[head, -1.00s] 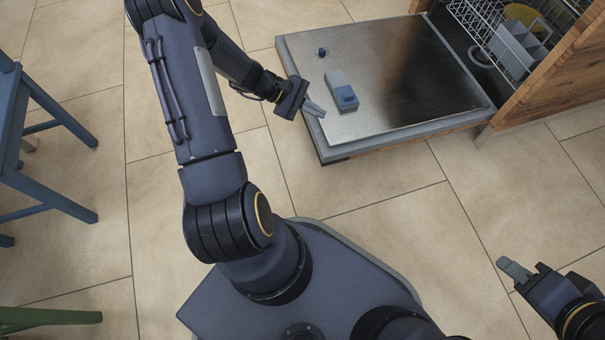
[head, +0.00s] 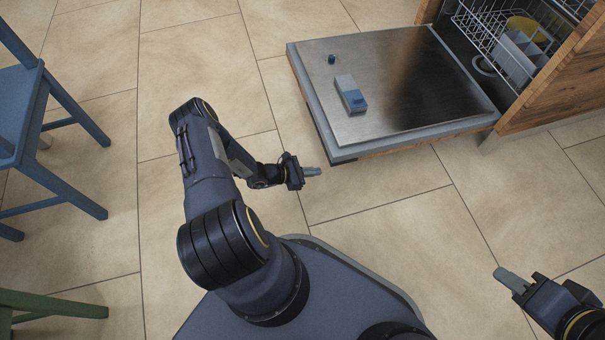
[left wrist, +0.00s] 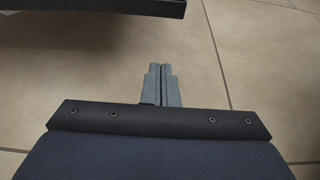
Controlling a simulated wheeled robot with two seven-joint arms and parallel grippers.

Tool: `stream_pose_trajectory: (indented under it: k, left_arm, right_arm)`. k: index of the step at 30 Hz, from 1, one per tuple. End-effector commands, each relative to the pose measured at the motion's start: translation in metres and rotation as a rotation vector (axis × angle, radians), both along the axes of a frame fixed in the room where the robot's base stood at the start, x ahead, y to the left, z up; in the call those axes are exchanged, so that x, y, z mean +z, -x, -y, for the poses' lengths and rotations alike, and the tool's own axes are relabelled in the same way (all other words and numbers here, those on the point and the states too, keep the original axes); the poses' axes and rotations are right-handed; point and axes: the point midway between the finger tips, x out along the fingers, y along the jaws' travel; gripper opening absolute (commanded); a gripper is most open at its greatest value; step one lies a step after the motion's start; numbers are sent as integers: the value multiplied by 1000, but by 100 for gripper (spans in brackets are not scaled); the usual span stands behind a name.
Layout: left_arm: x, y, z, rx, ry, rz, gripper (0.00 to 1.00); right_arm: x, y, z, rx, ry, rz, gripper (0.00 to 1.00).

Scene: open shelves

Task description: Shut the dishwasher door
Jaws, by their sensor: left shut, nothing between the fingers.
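The dishwasher door (head: 410,95) is folded down and lies open, flat, its steel inner face up, at the upper right of the head view. Its underside edge shows dark at the top left of the left wrist view (left wrist: 90,8). My left gripper (head: 312,172) is shut and empty, just off the door's near left corner and apart from it. Its closed fingers show in the left wrist view (left wrist: 161,84) over bare floor. My right gripper (head: 512,280) is at the lower right, well away from the door; its fingers look closed with nothing seen between them.
The dishwasher's wire rack (head: 495,45) holds a grey cutlery basket and a yellow dish inside the wooden cabinet (head: 560,85). A blue chair (head: 40,110) stands at the left, a green piece of furniture (head: 50,305) at the lower left. Tiled floor around the door is clear.

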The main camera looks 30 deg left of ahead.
Motion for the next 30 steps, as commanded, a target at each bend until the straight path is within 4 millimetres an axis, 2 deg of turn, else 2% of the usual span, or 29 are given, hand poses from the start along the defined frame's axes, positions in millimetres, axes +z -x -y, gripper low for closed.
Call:
stream_pose_trajectory:
  k: [1, 5, 6, 7, 12, 16, 26, 30]
  left_arm:
    - [-9, -8, 9, -4, 2, 1, 0]
    - [-17, -26, 24, -4, 1, 2, 0]
    - [-3, -26, 20, -1, -1, 2, 0]
    - [3, -25, 20, -1, -1, 1, 0]
    - [21, -25, 21, -1, 0, 0, 0]
    - [27, -25, 22, -1, 0, 0, 0]
    - [29, -25, 22, -2, 0, 0, 0]
    - [36, -25, 20, -2, -4, -4, 0]
  right_arm:
    - [-9, 0, 0, 0, 0, 0, 34]
    - [-20, 0, 0, 0, 0, 0, 34]
    - [-17, 0, 0, 0, 0, 0, 34]
    - [-17, 0, 0, 0, 0, -1, 34]
    - [-20, 0, 0, 0, 0, 0, 34]
    - [-21, 0, 0, 0, 0, 0, 34]
    - [-20, 0, 0, 0, 0, 0, 34]
    - [-14, 0, 0, 0, 0, 0, 34]
